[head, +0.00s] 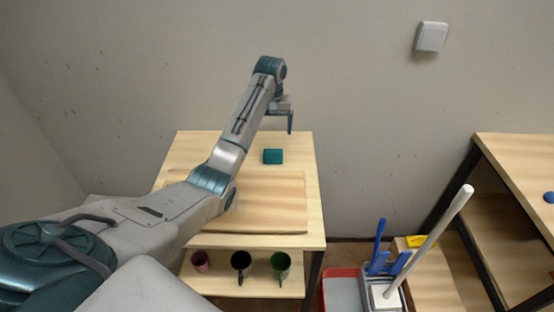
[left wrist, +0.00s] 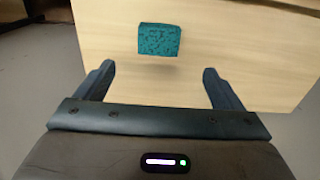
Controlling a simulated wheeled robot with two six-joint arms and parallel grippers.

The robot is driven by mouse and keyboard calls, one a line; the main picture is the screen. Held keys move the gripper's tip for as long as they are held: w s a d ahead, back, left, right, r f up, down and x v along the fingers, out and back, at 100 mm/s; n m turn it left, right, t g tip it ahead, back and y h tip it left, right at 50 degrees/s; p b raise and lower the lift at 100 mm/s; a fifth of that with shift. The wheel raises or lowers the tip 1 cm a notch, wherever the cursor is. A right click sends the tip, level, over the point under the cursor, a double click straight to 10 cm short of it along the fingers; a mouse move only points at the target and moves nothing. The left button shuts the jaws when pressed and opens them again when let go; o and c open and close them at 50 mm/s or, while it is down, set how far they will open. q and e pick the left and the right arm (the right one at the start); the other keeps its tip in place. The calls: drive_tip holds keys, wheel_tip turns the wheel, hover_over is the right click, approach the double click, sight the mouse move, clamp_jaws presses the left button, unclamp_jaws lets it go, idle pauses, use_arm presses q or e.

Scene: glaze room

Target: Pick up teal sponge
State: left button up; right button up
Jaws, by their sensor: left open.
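The teal sponge (head: 273,156) lies on the light wooden top of a small table, toward its back. It also shows in the left wrist view (left wrist: 159,40), a small dark teal block beyond the fingertips and roughly between their lines. My left gripper (head: 290,122) is above the table's back part, higher than the sponge and a little to its right in the head view. In the left wrist view its two fingers (left wrist: 158,72) are spread apart with nothing between them. My right gripper is not in view.
A wooden board (head: 270,200) lies on the table (head: 225,145). Pink, black and green mugs (head: 281,264) are on the shelf below. At right are a red-rimmed bin (head: 341,271), a caddy with blue handles and a pale pole (head: 435,235), and another shelf unit (head: 520,155).

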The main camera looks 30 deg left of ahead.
use_arm(q)
drive_tip(key=p, duration=0.2)
hover_over(273, 152)
drive_tip(key=f, duration=0.4)
drive_tip(key=shift+w+a+f, duration=0.2)
drive_tip(key=shift+f, duration=0.15)
drive_tip(key=shift+s+f, duration=0.1)
drive_tip(key=shift+f, duration=0.45)
drive_tip(key=f+p, duration=0.1)
drive_tip(key=f, duration=0.1)
drive_tip(key=f+p, duration=0.1)
drive_tip(key=f, duration=0.1)
drive_tip(key=shift+s+d+f, duration=0.1)
drive_tip(key=shift+d+f, duration=0.1)
drive_tip(key=shift+f, duration=0.45)
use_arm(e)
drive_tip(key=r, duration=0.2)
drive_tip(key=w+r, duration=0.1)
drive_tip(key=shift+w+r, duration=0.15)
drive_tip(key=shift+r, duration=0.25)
use_arm(q)
drive_tip(key=shift+c, duration=0.2)
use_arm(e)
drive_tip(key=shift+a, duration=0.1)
use_arm(q)
drive_tip(key=c, duration=1)
